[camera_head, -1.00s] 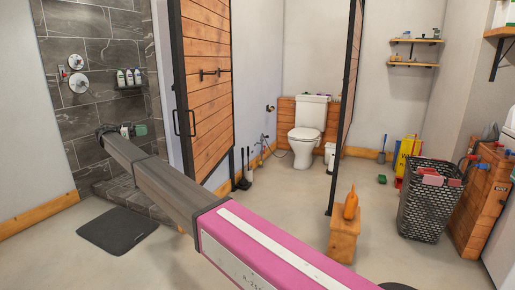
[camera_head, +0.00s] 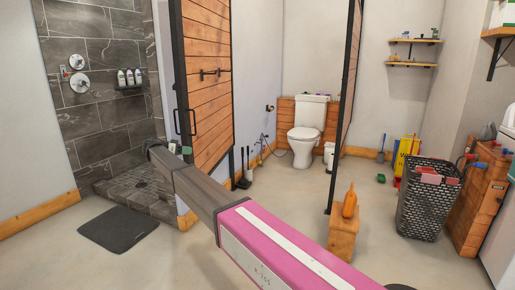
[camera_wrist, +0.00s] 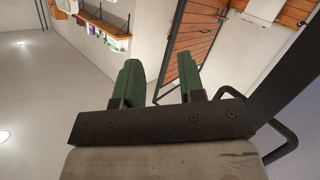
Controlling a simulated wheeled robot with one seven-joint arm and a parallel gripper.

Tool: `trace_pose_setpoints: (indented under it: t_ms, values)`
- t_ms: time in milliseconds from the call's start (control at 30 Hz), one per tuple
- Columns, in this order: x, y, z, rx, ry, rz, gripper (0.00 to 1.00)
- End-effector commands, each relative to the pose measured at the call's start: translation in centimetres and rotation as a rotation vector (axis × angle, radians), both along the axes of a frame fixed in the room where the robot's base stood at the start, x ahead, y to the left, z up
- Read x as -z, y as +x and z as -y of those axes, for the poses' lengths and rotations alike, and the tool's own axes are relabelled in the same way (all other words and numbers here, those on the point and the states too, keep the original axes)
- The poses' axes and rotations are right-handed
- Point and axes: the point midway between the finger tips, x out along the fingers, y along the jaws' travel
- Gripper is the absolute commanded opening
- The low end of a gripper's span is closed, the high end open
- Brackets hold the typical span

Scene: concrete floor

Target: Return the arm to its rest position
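My arm reaches from the lower right of the head view up toward the left, with a pink and white link and dark grey links beyond it. At its far end my gripper (camera_head: 187,150) shows small and partly hidden, in front of the wooden door's lower left part. In the wrist view my gripper (camera_wrist: 158,82) has two green fingers apart with an empty gap between them. Nothing is held.
The wooden door (camera_head: 205,85) has a black frame and handle, close to my gripper in the picture. A black handle (camera_wrist: 286,142) shows beside the gripper in the wrist view. A small wooden stool (camera_head: 342,240) with an orange bottle and a dark basket (camera_head: 425,210) stand right.

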Motion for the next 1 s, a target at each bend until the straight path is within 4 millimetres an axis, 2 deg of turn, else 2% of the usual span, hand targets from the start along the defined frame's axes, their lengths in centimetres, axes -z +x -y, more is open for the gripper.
trace_pose_setpoints:
  t_ms: [33,100,267,400,467,600,667,800,1000]
  values:
    - [1.8,-0.8,3.9,-0.001,0.015,-0.063,0.36]
    - [4.1,-1.1,7.9,-0.011,0.041,-0.155,0.36]
    - [9.3,-2.8,16.9,-0.045,0.116,-0.357,0.36]
    - [13.6,-5.4,24.6,-0.086,0.201,-0.524,0.36]
    - [15.5,-6.9,27.8,-0.107,0.243,-0.592,0.36]
    - [19.5,-11.2,34.9,-0.172,0.354,-0.739,0.36]
    - [21.0,-13.4,37.8,-0.204,0.409,-0.794,0.36]
    - [24.3,-19.1,43.9,-0.294,0.547,-0.899,0.36]
    - [27.4,-28.0,50.2,-0.445,0.748,-0.976,0.36]
